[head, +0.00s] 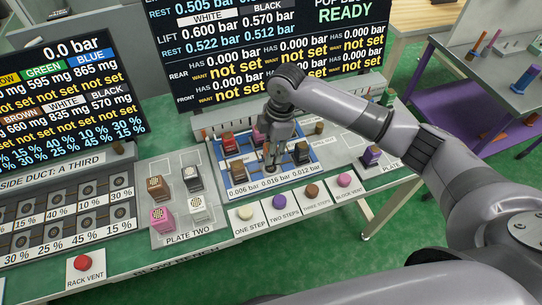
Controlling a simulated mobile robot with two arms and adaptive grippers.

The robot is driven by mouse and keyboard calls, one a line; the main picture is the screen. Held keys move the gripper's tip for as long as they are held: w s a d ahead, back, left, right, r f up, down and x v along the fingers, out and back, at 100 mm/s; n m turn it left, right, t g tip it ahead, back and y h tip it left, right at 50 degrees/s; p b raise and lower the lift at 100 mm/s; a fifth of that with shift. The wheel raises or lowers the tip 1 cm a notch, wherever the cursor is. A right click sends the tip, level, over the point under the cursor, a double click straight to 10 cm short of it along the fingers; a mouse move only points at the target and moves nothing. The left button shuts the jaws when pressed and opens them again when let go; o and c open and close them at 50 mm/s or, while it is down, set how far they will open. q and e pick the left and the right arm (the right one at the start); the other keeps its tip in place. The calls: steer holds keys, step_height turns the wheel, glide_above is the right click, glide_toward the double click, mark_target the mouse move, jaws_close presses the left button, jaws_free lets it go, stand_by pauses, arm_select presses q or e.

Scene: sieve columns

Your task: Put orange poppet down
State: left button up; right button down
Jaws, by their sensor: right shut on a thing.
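My right gripper (271,152) reaches down from the right over the blue-edged block (268,183) on the bench. It is shut on the orange poppet, which is mostly hidden by the fingers. I cannot tell whether its underside touches the block. The block's front readouts show 0.006, 0.016 and 0.012 bar. My left gripper is not in view.
Plate two (176,236), left of the block, carries several poppets. A purple poppet (371,156) stands to the right. Step buttons (279,200) line the front edge. Display boards stand behind and left. A purple-shelved table (480,110) is at right.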

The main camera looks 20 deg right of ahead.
step_height(320, 180, down, 4)
steer(key=shift+r, duration=0.25)
steer(key=shift+f, duration=0.2)
steer(key=c, duration=1.2)
jaws_free()
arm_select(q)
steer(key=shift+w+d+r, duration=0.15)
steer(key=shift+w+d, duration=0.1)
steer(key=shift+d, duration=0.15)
arm_select(e)
steer(key=shift+r, duration=0.1)
steer(key=shift+r, duration=0.25)
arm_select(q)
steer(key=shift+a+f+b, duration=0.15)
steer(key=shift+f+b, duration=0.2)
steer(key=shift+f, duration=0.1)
arm_select(e)
step_height(320, 180, up, 12)
steer(key=d, duration=0.1)
steer(key=shift+d+f, duration=0.25)
steer(key=shift+d, duration=0.15)
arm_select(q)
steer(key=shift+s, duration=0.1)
arm_select(e)
steer(key=shift+f, duration=0.1)
